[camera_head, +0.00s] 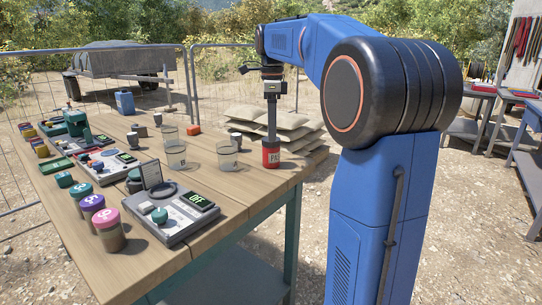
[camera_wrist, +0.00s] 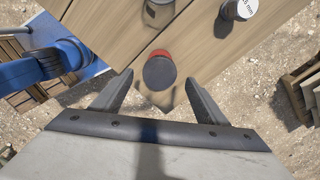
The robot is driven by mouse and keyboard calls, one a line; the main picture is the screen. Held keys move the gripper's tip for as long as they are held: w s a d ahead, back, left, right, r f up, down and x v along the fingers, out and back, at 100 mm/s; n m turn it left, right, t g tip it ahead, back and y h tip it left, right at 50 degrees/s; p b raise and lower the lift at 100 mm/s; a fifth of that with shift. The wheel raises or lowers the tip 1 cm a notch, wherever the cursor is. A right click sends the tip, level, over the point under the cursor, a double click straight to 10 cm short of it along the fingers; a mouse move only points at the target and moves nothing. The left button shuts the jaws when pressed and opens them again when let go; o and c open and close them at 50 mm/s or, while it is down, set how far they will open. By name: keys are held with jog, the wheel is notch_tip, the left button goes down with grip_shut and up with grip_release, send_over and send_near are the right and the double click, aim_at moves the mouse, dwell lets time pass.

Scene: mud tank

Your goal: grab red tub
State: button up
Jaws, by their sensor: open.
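The red tub (camera_head: 271,158) with a dark top stands upright near the right corner of the wooden table. It also shows in the wrist view (camera_wrist: 160,72), seen from above as a dark round top with a red rim at the back. My gripper (camera_head: 271,135) is right above the tub, pointing down. In the wrist view my gripper (camera_wrist: 158,85) is open, with one finger on each side of the tub and a gap on both sides. Nothing is held. The exact height of the fingertips against the tub is hard to tell.
The table (camera_head: 235,190) holds clear beakers (camera_head: 227,155), a scale reading OFF (camera_head: 170,212), several lidded jars (camera_head: 108,230) and a blue canister (camera_head: 124,102). A white-topped cup (camera_wrist: 240,10) is right of the tub in the wrist view. Sacks (camera_head: 285,125) lie beyond the table.

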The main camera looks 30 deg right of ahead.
aim_at(271, 155)
notch_tip(271, 155, down, 10)
jog(key=shift+a, duration=0.15)
dwell(0.5)
jog(key=shift+c, duration=0.3)
jog(key=c, duration=1.4)
